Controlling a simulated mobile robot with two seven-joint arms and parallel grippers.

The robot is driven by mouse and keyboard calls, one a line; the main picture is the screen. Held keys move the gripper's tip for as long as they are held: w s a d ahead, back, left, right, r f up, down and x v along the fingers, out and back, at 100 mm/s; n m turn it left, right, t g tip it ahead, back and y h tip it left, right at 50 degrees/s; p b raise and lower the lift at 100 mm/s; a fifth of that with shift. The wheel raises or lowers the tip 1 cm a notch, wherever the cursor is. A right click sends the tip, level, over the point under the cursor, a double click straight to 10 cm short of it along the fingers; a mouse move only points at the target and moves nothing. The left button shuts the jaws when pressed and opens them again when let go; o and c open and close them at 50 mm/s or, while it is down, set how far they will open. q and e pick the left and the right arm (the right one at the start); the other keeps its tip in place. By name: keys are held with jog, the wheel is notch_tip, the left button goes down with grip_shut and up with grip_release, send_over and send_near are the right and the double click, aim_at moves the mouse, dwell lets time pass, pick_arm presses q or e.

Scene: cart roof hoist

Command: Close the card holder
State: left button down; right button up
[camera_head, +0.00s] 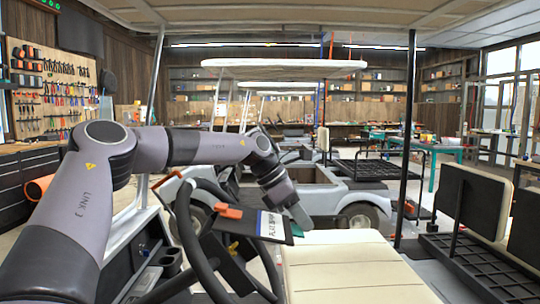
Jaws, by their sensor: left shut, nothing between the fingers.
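The card holder (246,223) is a dark flat panel at the steering wheel, with an orange clip (229,211) at its left. A white printed card (271,226) with dark lettering shows on its right part. My left gripper (303,222) reaches down just right of the card, its fingers together with nothing seen between them. A small green piece (298,231) shows by the fingertips. I cannot tell whether the fingers touch the holder. My right gripper is not in view.
The black steering wheel (184,232) stands close on the left of the holder. A cream seat (345,262) lies to the right. A black roof post (408,140) rises behind the seat, and another cart with a white roof (285,69) stands beyond.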

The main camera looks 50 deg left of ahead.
aim_at(291, 230)
pick_arm(q)
jog(key=f, duration=0.1)
jog(key=f+b, duration=0.1)
jog(key=f, duration=0.1)
jog(key=f+b, duration=0.1)
jog(key=f, duration=0.1)
jog(key=shift+s+a+f, duration=0.1)
jog(key=shift+s+a, duration=0.15)
jog(key=shift+s, duration=0.1)
jog(key=s+f+g, duration=0.1)
jog(key=f, duration=0.1)
jog(key=s+a+f+g+y+b, duration=0.1)
jog(key=f, duration=0.1)
jog(key=s+a+f+g+y+b, duration=0.1)
jog(key=f, duration=0.1)
jog(key=shift+a+f, duration=0.15)
jog(key=shift+f, duration=0.15)
jog(key=shift+s+a+f+g+y, duration=0.3)
jog(key=shift+s+a+f+y, duration=0.1)
jog(key=shift+f, duration=0.1)
